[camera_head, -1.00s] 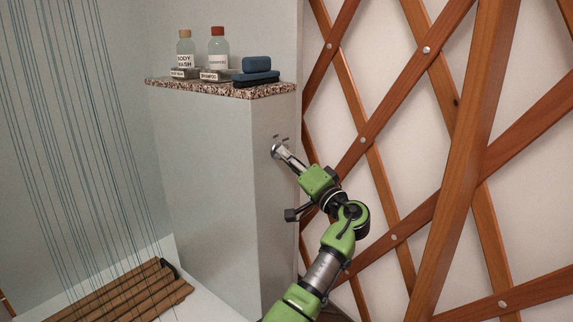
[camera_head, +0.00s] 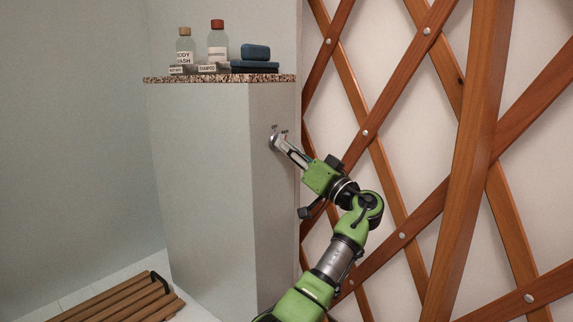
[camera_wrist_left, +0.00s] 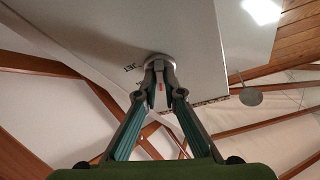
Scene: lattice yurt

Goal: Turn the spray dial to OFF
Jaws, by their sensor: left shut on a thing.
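The spray dial (camera_head: 273,142) is a small round metal knob on the narrow side face of the grey partition, below small dark labels too small to read in the head view. In the left wrist view the round dial plate (camera_wrist_left: 160,60) sits beyond the fingertips, with a label reading JET beside it. My left gripper (camera_head: 283,149) is shut on the dial's handle. It also shows in the left wrist view (camera_wrist_left: 159,80), its fingers closed around the handle, which bears a small red mark. The fingers partly hide the handle. My right gripper is out of view.
A speckled stone ledge (camera_head: 220,79) tops the partition, holding a body wash bottle (camera_head: 185,48), a shampoo bottle (camera_head: 217,42) and a blue case (camera_head: 255,53). A wooden lattice wall (camera_head: 400,120) stands close on the right. A slatted wooden mat (camera_head: 125,300) lies at lower left.

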